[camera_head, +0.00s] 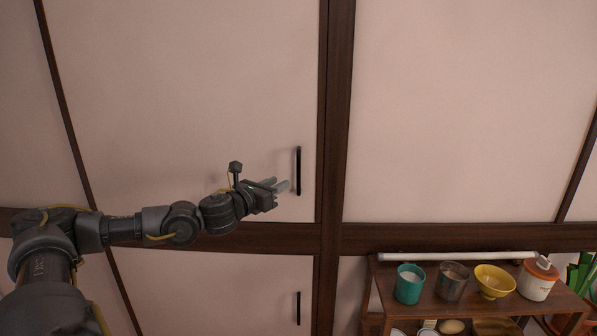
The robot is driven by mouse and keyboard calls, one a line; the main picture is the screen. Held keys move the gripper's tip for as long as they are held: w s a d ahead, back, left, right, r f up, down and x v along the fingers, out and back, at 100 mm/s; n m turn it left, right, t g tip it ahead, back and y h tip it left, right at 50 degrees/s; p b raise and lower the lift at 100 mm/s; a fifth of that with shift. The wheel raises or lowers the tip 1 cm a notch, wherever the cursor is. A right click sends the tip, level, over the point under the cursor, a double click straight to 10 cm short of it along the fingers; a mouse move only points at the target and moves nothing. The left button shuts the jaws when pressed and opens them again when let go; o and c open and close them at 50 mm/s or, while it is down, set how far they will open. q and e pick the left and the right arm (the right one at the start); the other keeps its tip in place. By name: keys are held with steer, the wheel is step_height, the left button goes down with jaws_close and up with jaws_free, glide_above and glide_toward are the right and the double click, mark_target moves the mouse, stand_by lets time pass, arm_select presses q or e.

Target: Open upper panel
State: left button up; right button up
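The upper panel (200,90) is a large pale cabinet door in a dark wood frame. It looks closed. Its handle (298,171) is a dark vertical bar near the panel's lower right edge. My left gripper (279,185) is just left of the handle's lower part, with its fingers pointing toward it. The two light grey fingers look apart, with nothing between them. The handle appears clear of the fingers, though the exact depth gap is hard to tell. My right gripper is not in view.
A lower panel (215,290) with its own dark handle (298,308) is below. At the lower right, a wooden shelf (440,315) holds a teal cup (409,285), a dark glass (452,283), a yellow bowl (494,282) and a lidded white jar (536,282).

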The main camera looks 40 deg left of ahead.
arm_select(q)
steer(key=p, duration=0.5)
glide_above(299, 194)
steer(key=shift+w+a+r, duration=0.2)
steer(key=shift+w+a, duration=0.05)
steer(key=shift+c, duration=0.4)
jaws_close()
